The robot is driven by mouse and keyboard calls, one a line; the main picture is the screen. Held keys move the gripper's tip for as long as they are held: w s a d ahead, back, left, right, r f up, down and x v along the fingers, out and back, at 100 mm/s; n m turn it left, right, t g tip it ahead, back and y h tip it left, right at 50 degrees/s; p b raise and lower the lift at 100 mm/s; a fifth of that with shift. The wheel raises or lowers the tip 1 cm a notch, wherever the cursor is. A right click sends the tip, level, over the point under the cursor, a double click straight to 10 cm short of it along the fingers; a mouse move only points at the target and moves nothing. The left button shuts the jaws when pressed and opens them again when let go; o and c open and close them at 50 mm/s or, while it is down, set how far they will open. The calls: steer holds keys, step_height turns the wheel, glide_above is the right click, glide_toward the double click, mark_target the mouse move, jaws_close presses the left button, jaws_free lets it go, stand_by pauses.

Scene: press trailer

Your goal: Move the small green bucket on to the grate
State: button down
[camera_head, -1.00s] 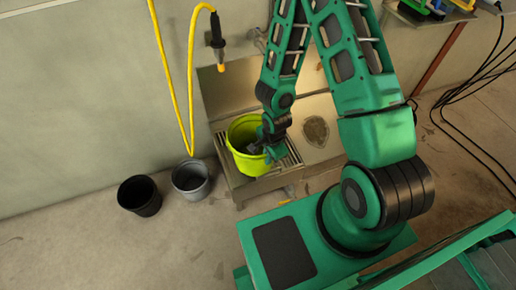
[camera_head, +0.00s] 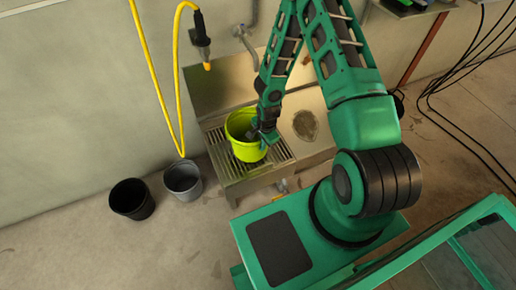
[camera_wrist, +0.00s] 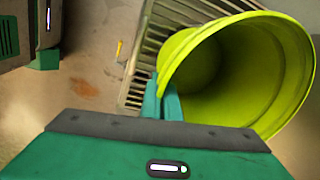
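The small bucket is bright yellow-green (camera_head: 246,150) and stands over the slatted metal grate (camera_head: 225,173) of the sink unit in the head view. It looks about upright. Whether its base rests fully on the slats cannot be told. My gripper (camera_head: 266,137) is at the bucket's right rim. In the wrist view the bucket (camera_wrist: 290,60) fills the right side, with its open mouth facing the camera. The teal fingertips (camera_wrist: 163,102) are close together with the rim between them, one inside and one outside. Grate slats (camera_wrist: 142,70) show beside the bucket.
A black bucket (camera_head: 132,200) and a grey bucket (camera_head: 183,180) stand on the floor left of the sink. A yellow hose (camera_head: 172,100) with a spray nozzle hangs on the wall behind. The steel basin (camera_head: 306,127) lies right of the grate. Black cables lie at right.

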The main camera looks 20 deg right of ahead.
steer(key=shift+f, duration=0.7)
steer(key=c, duration=2)
jaws_free()
steer(key=r, duration=0.4)
steer(key=s+r, duration=0.1)
steer(key=r, duration=0.7)
steer(key=shift+s+d, duration=0.15)
steer(key=shift+s, duration=0.1)
